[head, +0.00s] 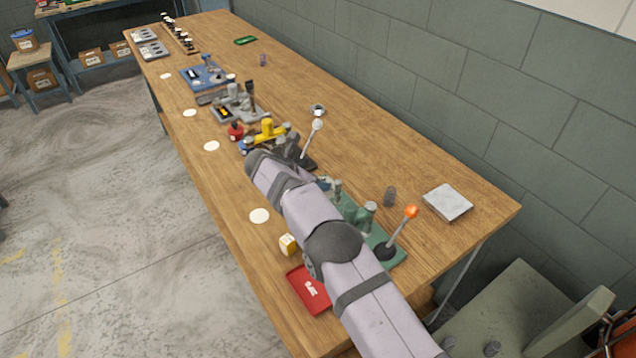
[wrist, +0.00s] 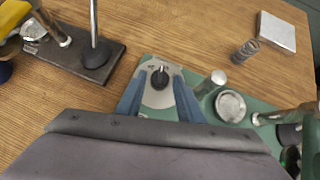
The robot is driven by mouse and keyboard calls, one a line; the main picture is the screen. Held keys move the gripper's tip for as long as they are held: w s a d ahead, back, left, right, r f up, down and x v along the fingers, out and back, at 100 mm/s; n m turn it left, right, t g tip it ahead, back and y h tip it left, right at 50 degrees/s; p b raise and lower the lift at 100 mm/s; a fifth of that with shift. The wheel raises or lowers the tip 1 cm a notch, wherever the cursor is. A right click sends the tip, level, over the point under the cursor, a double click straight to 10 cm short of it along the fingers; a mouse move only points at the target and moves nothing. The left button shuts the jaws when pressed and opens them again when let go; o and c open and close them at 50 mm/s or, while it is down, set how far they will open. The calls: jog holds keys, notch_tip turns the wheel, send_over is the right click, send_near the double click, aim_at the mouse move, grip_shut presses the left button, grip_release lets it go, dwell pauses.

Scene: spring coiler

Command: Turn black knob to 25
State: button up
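The black knob (wrist: 160,80) sits on a pale grey dial plate (wrist: 152,100) at one end of a green machine base (wrist: 208,83). A light mark shows on top of the knob; the dial's numbers are too small to read. My gripper (wrist: 159,97) is open in the wrist view, its two blue fingers apart on the left and right of the dial plate, with no visible contact on the knob. In the head view the green machine (head: 392,252) is partly covered by my arm, and the knob and my gripper are hidden.
A black base with an upright lever (wrist: 93,55) stands left of the dial. Metal posts and a round cap (wrist: 230,106) stand close on the right. A spring (wrist: 245,51) and grey block (head: 447,202) lie behind. A red tray (head: 308,290) lies at the table's front edge.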

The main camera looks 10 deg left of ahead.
jog(key=shift+b+v, duration=0.75)
jog(key=shift+v, duration=2.2)
jog(key=shift+o, duration=0.5)
jog(key=shift+o, duration=0.7)
jog(key=d+m+g, duration=0.1)
jog(key=m, duration=0.1)
jog(key=d+f+m+y, duration=0.1)
jog(key=m, duration=0.1)
jog(key=d+m+g, duration=0.1)
jog(key=m, duration=0.1)
jog(key=shift+w+d+f+g+y+p, duration=0.2)
jog(key=shift+f+g+y+p, duration=0.1)
jog(key=shift+y, duration=0.1)
jog(key=m, duration=0.2)
jog(key=shift+d+m+g+y, duration=0.3)
jog(key=shift+m+g+y, duration=0.1)
jog(key=shift+w+d+r+m+y, duration=0.15)
jog(key=shift+m+y, duration=0.15)
jog(key=shift+m, duration=0.3)
jog(key=shift+w+d+m+y, duration=0.15)
jog(key=shift+m+y, duration=0.15)
jog(key=shift+m, duration=0.3)
notch_tip(320, 180, up, 3)
jog(key=w+d+m+g+y, duration=0.15)
jog(key=m+y, duration=0.25)
jog(key=m, duration=0.5)
jog(key=shift+t, duration=0.25)
jog(key=shift+p+x, duration=1.7)
jog(key=shift+x, duration=1.9)
